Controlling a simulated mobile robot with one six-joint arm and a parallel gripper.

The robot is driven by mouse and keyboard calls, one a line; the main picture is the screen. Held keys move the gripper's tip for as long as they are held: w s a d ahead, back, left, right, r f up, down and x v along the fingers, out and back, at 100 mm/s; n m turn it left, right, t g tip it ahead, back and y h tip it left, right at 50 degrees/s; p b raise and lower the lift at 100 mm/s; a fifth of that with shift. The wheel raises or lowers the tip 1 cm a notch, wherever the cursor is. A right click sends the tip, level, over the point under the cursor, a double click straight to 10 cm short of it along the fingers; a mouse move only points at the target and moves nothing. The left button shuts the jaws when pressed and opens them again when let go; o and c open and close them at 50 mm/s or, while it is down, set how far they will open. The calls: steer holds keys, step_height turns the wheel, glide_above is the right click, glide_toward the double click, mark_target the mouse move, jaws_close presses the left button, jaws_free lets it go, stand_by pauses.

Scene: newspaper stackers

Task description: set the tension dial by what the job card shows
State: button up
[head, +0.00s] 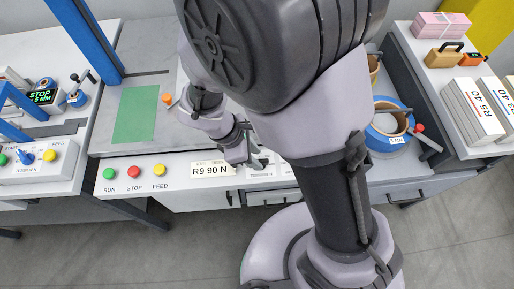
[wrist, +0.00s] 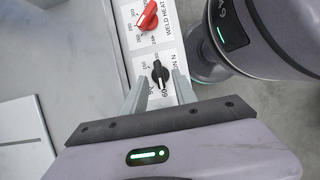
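The job card (head: 212,170) on the front of the middle bench reads "R9 90 N". The tension dial is a black knob (wrist: 160,73) on a white plate in the wrist view, its label partly hidden and ending in "ON N". Numbers such as 60, 90 and 150 ring it. Its pointer seems to face the 60 side, but the mark is small. My gripper (wrist: 159,78) is open, one finger on each side of the knob. I cannot tell whether the fingers touch it.
A red weld heat dial (wrist: 147,17) sits beside the black knob. RUN, STOP and FEED buttons (head: 134,172) are left of the card. Rolls of tape (head: 388,128) stand right of my arm.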

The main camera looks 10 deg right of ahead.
steer(key=x, duration=0.2)
steer(key=shift+d+f+b, duration=0.1)
steer(key=shift+f+b, duration=0.15)
steer(key=shift+b, duration=0.05)
jaws_close()
steer(key=shift+r+m+p, duration=0.1)
steer(key=shift+m+p, duration=0.2)
steer(key=m+p, duration=0.1)
steer(key=m+g+p, duration=0.1)
steer(key=shift+w+r+m, duration=0.1)
steer(key=shift+w+m, duration=0.05)
steer(key=shift+m, duration=0.25)
steer(key=m+g+p, duration=0.1)
steer(key=m, duration=0.1)
steer(key=m+g+y+p, duration=0.1)
steer(key=m, duration=0.2)
steer(key=shift+w+d, duration=0.1)
steer(key=shift+m, duration=0.3)
